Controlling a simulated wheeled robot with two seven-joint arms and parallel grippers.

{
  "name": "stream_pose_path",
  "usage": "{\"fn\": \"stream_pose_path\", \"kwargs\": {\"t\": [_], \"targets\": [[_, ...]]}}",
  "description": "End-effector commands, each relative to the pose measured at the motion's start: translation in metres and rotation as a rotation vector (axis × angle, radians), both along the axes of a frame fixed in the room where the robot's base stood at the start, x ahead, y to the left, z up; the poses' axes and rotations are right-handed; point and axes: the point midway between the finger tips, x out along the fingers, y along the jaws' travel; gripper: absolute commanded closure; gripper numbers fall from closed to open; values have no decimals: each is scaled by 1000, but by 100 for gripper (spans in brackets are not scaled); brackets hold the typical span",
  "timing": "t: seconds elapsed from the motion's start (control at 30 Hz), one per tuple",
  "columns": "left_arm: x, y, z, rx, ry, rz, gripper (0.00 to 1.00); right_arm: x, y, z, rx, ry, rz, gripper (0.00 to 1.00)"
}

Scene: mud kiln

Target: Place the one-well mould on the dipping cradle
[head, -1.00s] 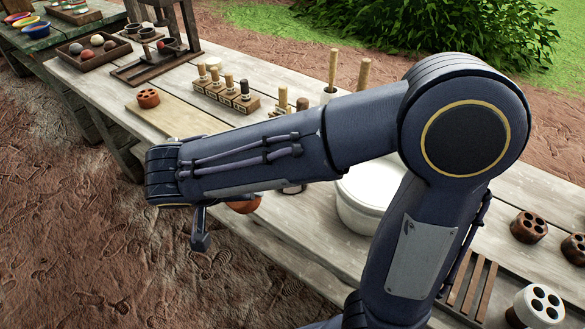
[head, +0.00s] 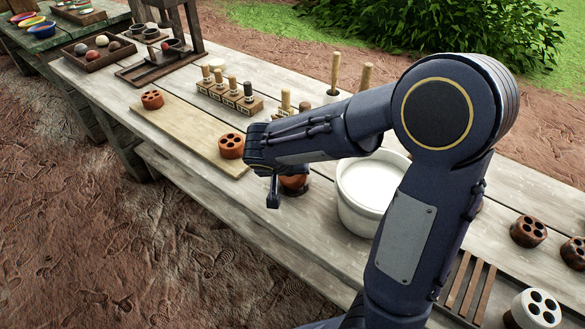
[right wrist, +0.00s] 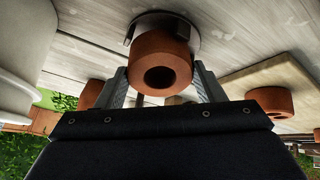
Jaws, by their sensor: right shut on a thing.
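The one-well mould (right wrist: 160,72) is an orange-brown clay cylinder with a single round hole. My right gripper (right wrist: 164,84) is shut on it, with one finger on either side. In the head view the mould (head: 294,182) shows partly behind my right gripper (head: 274,192), left of the white tub. A round grey base with short prongs (right wrist: 188,24), apparently the dipping cradle, lies directly at the mould's far end in the right wrist view. The mould appears to be on or very close to it; full contact cannot be told. My left gripper is not in view.
A white tub (head: 347,203) of pale liquid stands close right of the mould. A pale board (head: 185,130) on the left holds two multi-hole moulds (head: 152,99) (head: 231,146). A rack of stamps (head: 228,97) stands behind. Several other moulds and a slatted rack (head: 468,285) are at right.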

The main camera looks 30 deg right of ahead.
Motion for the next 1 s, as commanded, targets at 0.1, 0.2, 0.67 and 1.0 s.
{"fn": "stream_pose_path", "kwargs": {"t": [0.1, 0.2, 0.67, 1.0], "targets": [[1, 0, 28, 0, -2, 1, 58, 4, -9, 15, 134, 46, -15, 67], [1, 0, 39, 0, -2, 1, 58, 5, -12, 14, 229, 83, -16, 67], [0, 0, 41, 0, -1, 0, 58, 6, -12, -7, 310, 119, -4, 67], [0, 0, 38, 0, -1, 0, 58, 6, -12, -10, 309, 120, -4, 22]]}}
